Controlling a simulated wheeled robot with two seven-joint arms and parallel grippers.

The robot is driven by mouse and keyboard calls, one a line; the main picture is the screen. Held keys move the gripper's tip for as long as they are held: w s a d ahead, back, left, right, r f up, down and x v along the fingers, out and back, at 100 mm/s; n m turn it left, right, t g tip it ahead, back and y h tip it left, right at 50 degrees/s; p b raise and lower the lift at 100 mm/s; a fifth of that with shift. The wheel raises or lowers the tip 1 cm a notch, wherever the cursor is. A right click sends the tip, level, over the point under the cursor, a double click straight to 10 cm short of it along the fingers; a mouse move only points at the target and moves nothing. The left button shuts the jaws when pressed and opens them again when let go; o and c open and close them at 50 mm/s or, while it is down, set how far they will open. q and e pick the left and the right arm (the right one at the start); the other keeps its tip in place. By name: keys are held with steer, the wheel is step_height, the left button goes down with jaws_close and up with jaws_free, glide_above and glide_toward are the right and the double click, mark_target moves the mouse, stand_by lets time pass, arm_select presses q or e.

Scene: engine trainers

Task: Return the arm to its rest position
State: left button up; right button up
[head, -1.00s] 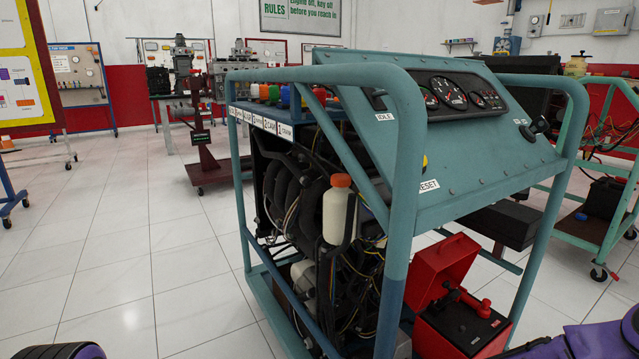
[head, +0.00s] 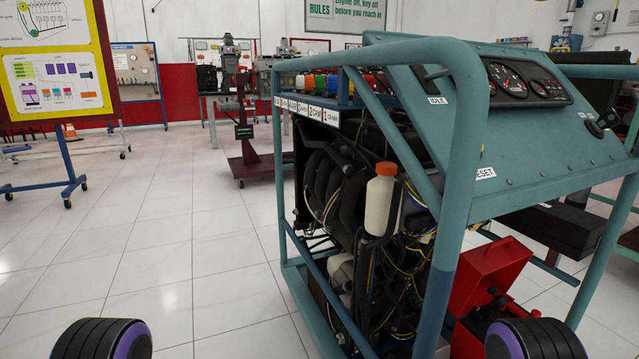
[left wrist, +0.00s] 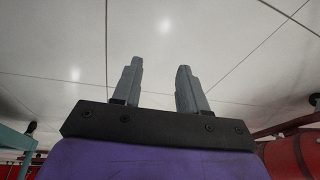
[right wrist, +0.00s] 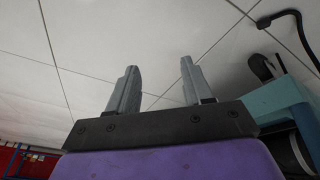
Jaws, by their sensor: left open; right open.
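My left gripper (left wrist: 158,88) is open and empty in the left wrist view, with its two grey fingers apart against a pale tiled surface. My right gripper (right wrist: 157,88) is open and empty in the right wrist view, with part of a teal frame (right wrist: 275,100) to its right. In the head view only rounded black and purple parts of my arms show at the bottom edge, and both grippers are out of that view.
A teal engine trainer (head: 465,190) with gauges and hoses stands close in front. An open red box (head: 485,285) sits at its lower right. A display board (head: 55,70) stands at the left. Tiled floor (head: 150,240) is clear at the left.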

step_height(320, 180, up, 37)
steer(key=w+t+p, duration=0.1)
steer(key=p, duration=3.4)
steer(key=shift+w+d+m+h, duration=0.15)
steer(key=shift+d+m+h, duration=0.25)
arm_select(q)
step_height(320, 180, up, 37)
steer(key=w, duration=0.1)
steer(key=shift+w+a+f+n+t+y, duration=0.15)
steer(key=shift+a+n+t+y, duration=0.15)
steer(key=shift+n+t, duration=0.1)
arm_select(e)
steer(key=shift+f, duration=0.15)
steer(key=shift+c, duration=0.7)
